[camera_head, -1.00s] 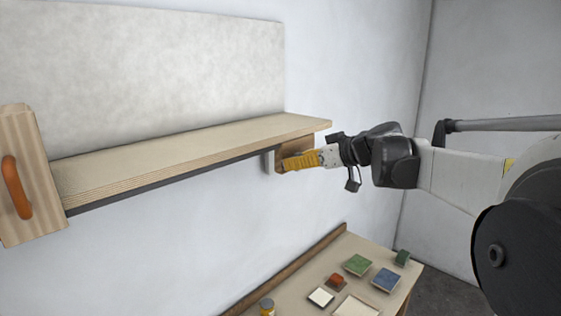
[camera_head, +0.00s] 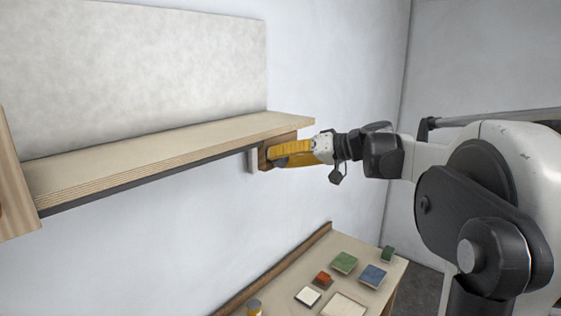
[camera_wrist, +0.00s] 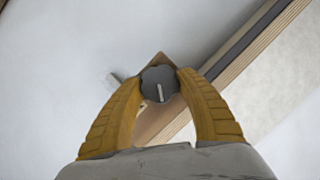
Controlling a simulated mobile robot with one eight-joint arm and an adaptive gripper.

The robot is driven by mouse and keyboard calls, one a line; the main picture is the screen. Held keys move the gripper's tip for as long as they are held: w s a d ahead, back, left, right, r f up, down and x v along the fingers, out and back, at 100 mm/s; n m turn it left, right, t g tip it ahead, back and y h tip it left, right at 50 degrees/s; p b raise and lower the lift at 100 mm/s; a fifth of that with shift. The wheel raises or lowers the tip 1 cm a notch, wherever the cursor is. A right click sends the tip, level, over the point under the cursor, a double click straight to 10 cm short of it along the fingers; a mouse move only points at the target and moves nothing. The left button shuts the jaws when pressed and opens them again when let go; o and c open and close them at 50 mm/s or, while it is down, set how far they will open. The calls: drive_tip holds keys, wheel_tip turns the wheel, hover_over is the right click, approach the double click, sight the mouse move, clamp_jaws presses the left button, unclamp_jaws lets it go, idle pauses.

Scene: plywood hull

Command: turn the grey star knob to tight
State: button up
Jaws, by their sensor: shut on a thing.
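The grey star knob (camera_wrist: 159,84) sits between my fingertips in the wrist view, with a pale mark line on its face running toward the bottom of the picture. It is mounted on a small wooden block (camera_head: 264,155) under the right end of the plywood shelf. My gripper (camera_wrist: 158,88) has its yellow fingers on both sides of the knob and is shut on it. In the head view my gripper (camera_head: 272,156) reaches the block from the right, and its fingers hide the knob there.
The plywood shelf (camera_head: 150,153) runs along the wall above my gripper. The space between shelf and table is clear.

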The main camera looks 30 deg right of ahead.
drive_tip(key=m+y+b, duration=0.1)
drive_tip(key=m, duration=0.1)
drive_tip(key=m+y+b, duration=0.1)
drive_tip(key=m+y, duration=0.1)
drive_tip(key=shift+d+f+m, duration=0.1)
drive_tip(key=shift+f+m, duration=0.05)
drive_tip(key=shift+m, duration=0.25)
drive_tip(key=m+t+y+b, duration=0.1)
drive_tip(key=m+b, duration=0.1)
drive_tip(key=m, duration=0.1)
drive_tip(key=shift+m, duration=0.3)
idle(0.3)
drive_tip(key=o, duration=0.8)
drive_tip(key=v, duration=1.2)
drive_tip(key=shift+f, duration=0.2)
